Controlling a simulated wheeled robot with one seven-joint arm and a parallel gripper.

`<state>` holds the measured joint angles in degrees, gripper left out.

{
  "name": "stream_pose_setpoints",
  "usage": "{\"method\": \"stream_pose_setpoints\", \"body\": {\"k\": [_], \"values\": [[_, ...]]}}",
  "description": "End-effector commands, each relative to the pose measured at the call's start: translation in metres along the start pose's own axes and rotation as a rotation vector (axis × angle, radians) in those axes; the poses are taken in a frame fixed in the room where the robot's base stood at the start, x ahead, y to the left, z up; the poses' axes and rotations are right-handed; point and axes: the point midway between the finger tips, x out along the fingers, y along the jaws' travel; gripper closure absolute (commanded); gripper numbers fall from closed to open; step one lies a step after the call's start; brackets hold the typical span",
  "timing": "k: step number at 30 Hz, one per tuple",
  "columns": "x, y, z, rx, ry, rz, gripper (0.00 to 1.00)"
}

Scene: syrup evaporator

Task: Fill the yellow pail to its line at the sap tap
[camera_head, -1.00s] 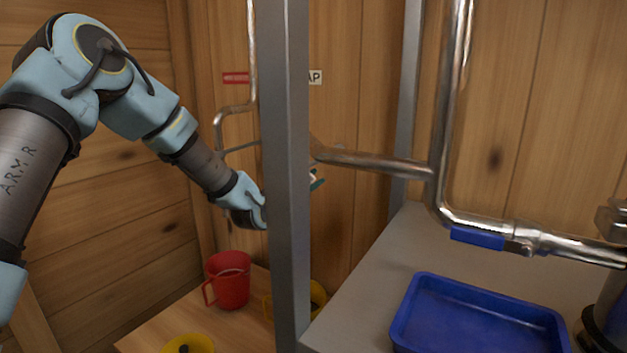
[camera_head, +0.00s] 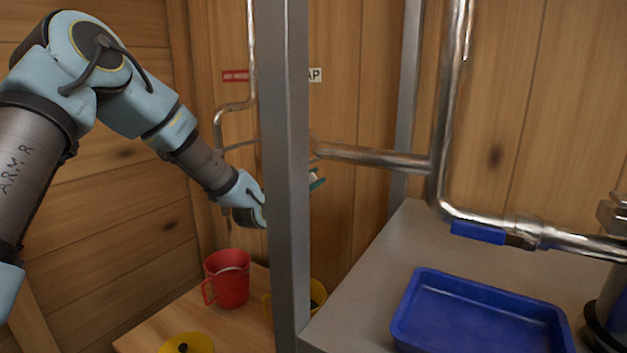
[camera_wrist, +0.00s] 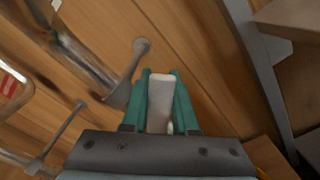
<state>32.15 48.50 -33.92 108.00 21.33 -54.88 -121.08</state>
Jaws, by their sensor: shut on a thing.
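My gripper (camera_head: 317,181) is mostly hidden behind the grey upright post, with teal fingertips showing on its right. In the wrist view my gripper (camera_wrist: 160,76) is shut on a pale, flat-ended piece (camera_wrist: 159,103) that looks like a handle or lever. I cannot tell what it belongs to. A yellow pail (camera_head: 319,293) stands on the wooden surface below, partly hidden by the post. Its fill and line cannot be seen. Another yellow vessel (camera_head: 187,344) is cut off at the bottom edge. A sign (camera_head: 315,76) reading "AP" is partly covered by the post.
The grey post (camera_head: 288,190) stands before my gripper. A red mug (camera_head: 227,279) sits left of the pail, below a pipe (camera_head: 234,107) and red sign (camera_head: 236,76). A grey counter (camera_head: 375,275) holds a blue tray (camera_head: 480,312); a pipe with a blue lever (camera_head: 478,233) runs above.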

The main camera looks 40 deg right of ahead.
Motion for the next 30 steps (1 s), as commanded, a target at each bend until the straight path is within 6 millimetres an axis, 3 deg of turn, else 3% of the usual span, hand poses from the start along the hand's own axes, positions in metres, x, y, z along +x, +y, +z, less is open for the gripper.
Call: {"method": "stream_pose_setpoints", "body": {"k": [15, 30], "values": [[-0.001, -0.033, -0.011, 0.43, 0.001, -0.001, 1.0], [-0.001, -0.048, -0.02, 0.738, 0.0, -0.003, 1.0]]}}
